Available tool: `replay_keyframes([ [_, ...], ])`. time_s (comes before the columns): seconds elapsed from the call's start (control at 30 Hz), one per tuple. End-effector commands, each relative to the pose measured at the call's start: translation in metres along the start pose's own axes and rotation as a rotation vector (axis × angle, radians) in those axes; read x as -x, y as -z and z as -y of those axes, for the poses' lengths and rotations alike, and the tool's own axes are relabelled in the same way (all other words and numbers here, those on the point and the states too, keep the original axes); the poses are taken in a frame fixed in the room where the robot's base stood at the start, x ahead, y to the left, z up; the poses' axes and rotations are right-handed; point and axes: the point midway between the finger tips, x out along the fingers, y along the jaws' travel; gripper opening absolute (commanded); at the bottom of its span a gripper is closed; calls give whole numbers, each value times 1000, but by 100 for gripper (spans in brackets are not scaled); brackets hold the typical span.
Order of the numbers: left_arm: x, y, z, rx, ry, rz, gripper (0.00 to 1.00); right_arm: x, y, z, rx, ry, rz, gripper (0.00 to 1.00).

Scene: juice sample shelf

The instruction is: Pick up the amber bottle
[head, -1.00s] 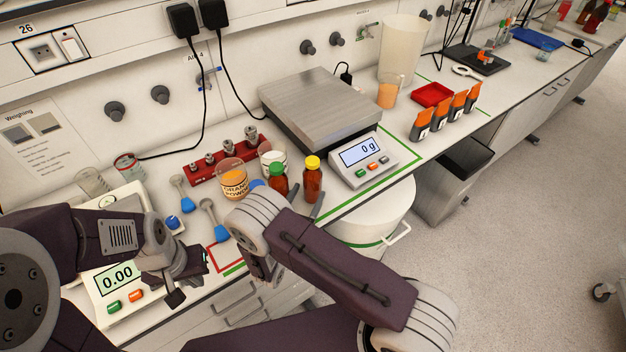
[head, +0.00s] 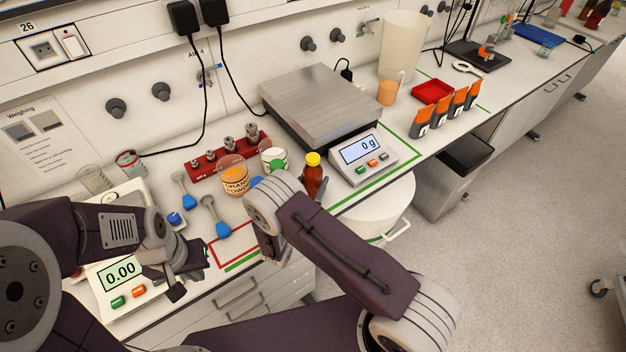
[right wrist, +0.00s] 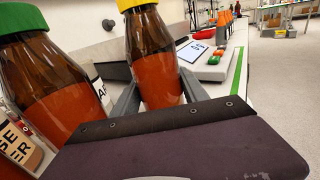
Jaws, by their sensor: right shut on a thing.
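An amber bottle with a yellow cap (head: 313,178) stands upright near the front edge of the bench, with orange-red contents. In the right wrist view the same bottle (right wrist: 152,65) is between the two grey fingers of my right gripper (right wrist: 160,98), which is shut on it. A second amber bottle with a green cap (right wrist: 45,85) is close on the left there. In the head view only its green cap (head: 279,166) shows, the rest hidden by my right arm.
A large balance (head: 325,105) reading 0 g is to the right, a small scale (head: 120,275) to the left. Blue-handled spoons (head: 215,220) lie on the bench.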

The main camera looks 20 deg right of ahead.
Motion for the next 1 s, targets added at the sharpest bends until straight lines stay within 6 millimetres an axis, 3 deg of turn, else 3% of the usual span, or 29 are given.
replay_keyframes([
  [0.27, -4, 0, 0, 0, 0, 0, 0, 0, -42, 0, -5, 0, 4, 0],
  [0.6, -9, -1, 0, 0, 0, 0, 0, 15, -88, 82, 0, 2, 2, 0],
  [0.7, -10, -1, 0, 0, 0, 0, 0, 19, -99, 99, -1, 1, 2, 0],
  [1.0, -11, -1, 0, 0, 0, 0, 0, 22, -109, 115, -1, 0, 3, 0],
])
